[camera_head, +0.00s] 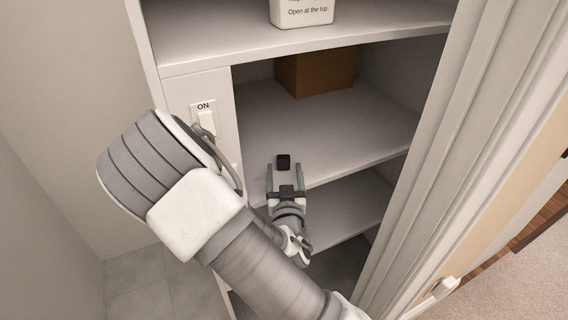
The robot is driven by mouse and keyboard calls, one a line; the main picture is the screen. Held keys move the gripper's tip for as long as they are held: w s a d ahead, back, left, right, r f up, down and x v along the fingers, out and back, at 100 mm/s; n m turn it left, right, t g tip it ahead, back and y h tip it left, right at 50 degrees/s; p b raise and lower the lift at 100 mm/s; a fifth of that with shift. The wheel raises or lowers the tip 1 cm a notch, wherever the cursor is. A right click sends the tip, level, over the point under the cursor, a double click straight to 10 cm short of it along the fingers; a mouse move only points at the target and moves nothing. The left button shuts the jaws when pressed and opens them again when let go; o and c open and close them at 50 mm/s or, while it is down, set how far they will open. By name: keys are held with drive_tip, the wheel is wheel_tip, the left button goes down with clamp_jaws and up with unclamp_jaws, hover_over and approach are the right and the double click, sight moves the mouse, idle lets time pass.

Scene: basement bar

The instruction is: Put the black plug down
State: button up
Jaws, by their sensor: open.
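The black plug (283,161) is a small dark block on the middle shelf (340,125), close to its front edge. My gripper (284,172) is open, and its two fingers point toward the plug from the front. The plug shows at the fingertips, between or just beyond them. I see no finger closed on it. Its underside is hidden, but it appears to rest on the shelf.
A brown box (316,72) stands at the back of the same shelf. A white container (302,11) sits on the shelf above. A white panel with an ON switch (206,122) is to the left. A pale door frame (440,150) bounds the right. The shelf right of the plug is clear.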

drive_tip(key=s+p, duration=0.6)
drive_tip(key=s, duration=0.3)
drive_tip(key=s+d+r+m+g+y, duration=0.25)
drive_tip(key=r+g, duration=0.75)
drive_tip(key=r, duration=0.6)
drive_tip(key=s+d+r+n+g+h, duration=0.1)
drive_tip(key=s+d+r, duration=0.2)
drive_tip(key=s, duration=0.4)
drive_tip(key=s+d+r+n+g+h, duration=0.1)
drive_tip(key=s+d+r, duration=0.3)
drive_tip(key=s, duration=0.3)
drive_tip(key=shift+s+d+r, duration=0.3)
drive_tip(key=shift+s+d, duration=0.05)
drive_tip(key=shift+d, duration=0.55)
drive_tip(key=shift+r+n+h+p, duration=0.1)
drive_tip(key=shift+n+h+p, duration=0.15)
drive_tip(key=shift+p, duration=0.1)
